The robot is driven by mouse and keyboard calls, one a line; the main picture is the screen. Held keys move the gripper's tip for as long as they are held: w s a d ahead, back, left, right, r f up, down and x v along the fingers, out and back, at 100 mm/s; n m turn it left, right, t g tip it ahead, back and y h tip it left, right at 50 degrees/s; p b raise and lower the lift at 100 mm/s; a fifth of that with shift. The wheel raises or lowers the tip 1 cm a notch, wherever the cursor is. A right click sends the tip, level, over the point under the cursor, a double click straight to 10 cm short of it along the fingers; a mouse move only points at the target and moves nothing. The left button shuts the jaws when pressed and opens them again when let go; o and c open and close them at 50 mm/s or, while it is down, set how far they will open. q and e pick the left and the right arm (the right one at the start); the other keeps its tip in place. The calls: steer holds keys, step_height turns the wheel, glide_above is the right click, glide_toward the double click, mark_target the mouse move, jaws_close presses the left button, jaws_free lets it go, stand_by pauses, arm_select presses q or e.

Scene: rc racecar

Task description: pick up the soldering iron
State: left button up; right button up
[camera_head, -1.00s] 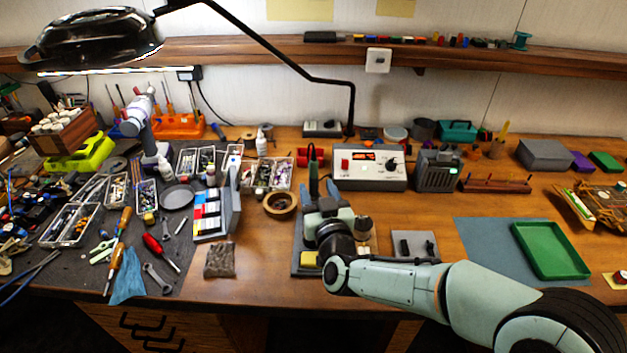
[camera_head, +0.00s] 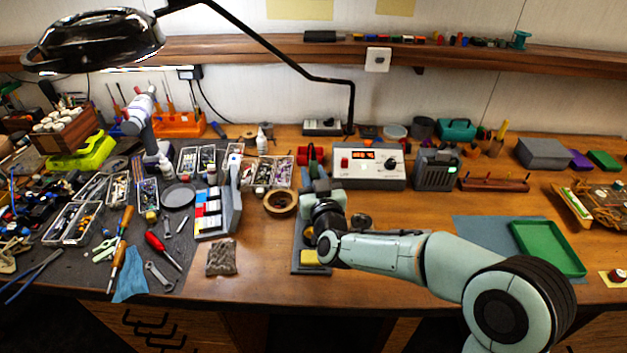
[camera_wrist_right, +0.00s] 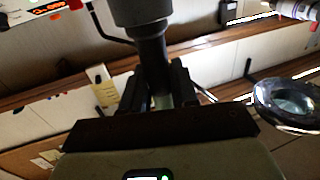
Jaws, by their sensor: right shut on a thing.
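My right gripper (camera_head: 321,188) is over the small stand base (camera_head: 311,258) at the bench's front middle, left of the soldering station (camera_head: 366,165). In the right wrist view its two dark fingers (camera_wrist_right: 163,88) are closed around the dark grip of the soldering iron (camera_wrist_right: 152,48). The iron's wider end shows above the fingers in that view. Its tip is hidden. In the head view the gripper and wrist cover most of the iron, so I cannot tell whether it is clear of its stand. My left gripper is not in view.
A tape roll (camera_head: 280,202) and a grey rack with coloured labels (camera_head: 217,210) stand to the left. A green tray (camera_head: 548,247) lies on the right. The magnifier lamp (camera_head: 92,42) hangs at upper left. Bare wood (camera_head: 265,250) shows at the front middle.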

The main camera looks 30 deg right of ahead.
mark_target(313, 150)
step_height(313, 150, up, 13)
steer(key=p, duration=0.2)
steer(key=shift+f+p, duration=0.1)
steer(key=shift+p, duration=0.25)
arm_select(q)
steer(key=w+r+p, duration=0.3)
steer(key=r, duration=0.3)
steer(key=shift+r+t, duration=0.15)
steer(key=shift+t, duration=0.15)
arm_select(e)
step_height(313, 150, up, 7)
